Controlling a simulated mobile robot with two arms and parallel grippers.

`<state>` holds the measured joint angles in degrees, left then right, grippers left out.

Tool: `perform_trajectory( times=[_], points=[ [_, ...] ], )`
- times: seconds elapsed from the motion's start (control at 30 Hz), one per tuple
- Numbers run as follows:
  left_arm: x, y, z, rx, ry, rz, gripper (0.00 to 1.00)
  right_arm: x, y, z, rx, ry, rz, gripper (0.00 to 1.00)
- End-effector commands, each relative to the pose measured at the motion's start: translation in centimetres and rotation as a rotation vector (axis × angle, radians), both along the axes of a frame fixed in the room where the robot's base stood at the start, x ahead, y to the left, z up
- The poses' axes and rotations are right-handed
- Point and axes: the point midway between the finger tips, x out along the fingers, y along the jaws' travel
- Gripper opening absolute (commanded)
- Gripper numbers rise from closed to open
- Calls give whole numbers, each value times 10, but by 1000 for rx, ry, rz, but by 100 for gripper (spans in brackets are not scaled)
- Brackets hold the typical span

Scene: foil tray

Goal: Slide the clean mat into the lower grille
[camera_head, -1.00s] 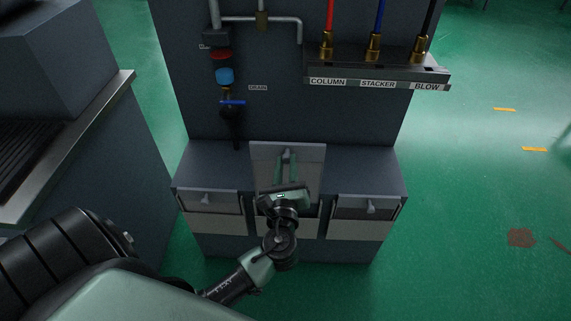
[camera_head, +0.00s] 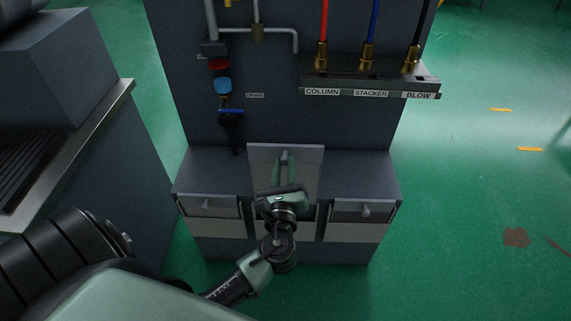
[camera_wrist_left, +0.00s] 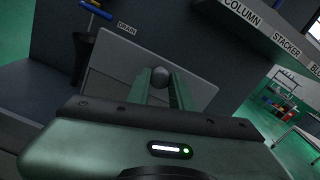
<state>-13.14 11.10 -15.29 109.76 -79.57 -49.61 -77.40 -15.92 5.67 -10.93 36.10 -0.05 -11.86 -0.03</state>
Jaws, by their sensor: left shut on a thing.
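My left gripper (camera_head: 285,157) reaches in from below and is shut on the knob of a grey flap (camera_head: 311,160) in the middle of the low cabinet. The flap is tilted up, its top edge above the cabinet top. In the left wrist view the round knob (camera_wrist_left: 160,75) sits between the two green fingers, with the flap (camera_wrist_left: 110,72) behind it. My gripper and wrist hide much of the opening under the flap. I cannot make out the clean mat or a lower grille. My right gripper is not in view.
The cabinet (camera_head: 360,175) has a left door (camera_head: 218,210) and a right door (camera_head: 348,209), both with knobs. A drain valve (camera_head: 231,112) and a labelled hose shelf (camera_head: 370,88) are on the wall behind.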

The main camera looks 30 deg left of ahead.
Motion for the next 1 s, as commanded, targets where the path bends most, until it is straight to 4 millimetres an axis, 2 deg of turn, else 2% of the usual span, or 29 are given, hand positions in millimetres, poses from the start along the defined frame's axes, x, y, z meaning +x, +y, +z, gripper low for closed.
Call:
perform_trajectory(
  times=[0.03,0.2,0.4,1.0],
  points=[
    [-4,-3,1,-1,0,0,0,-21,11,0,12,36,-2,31],
    [-16,-9,2,-3,0,2,0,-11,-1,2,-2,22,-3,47],
    [-29,-18,1,-1,0,0,0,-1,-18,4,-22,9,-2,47],
    [-71,-43,0,-2,1,1,0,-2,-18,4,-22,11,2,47]
  ],
)
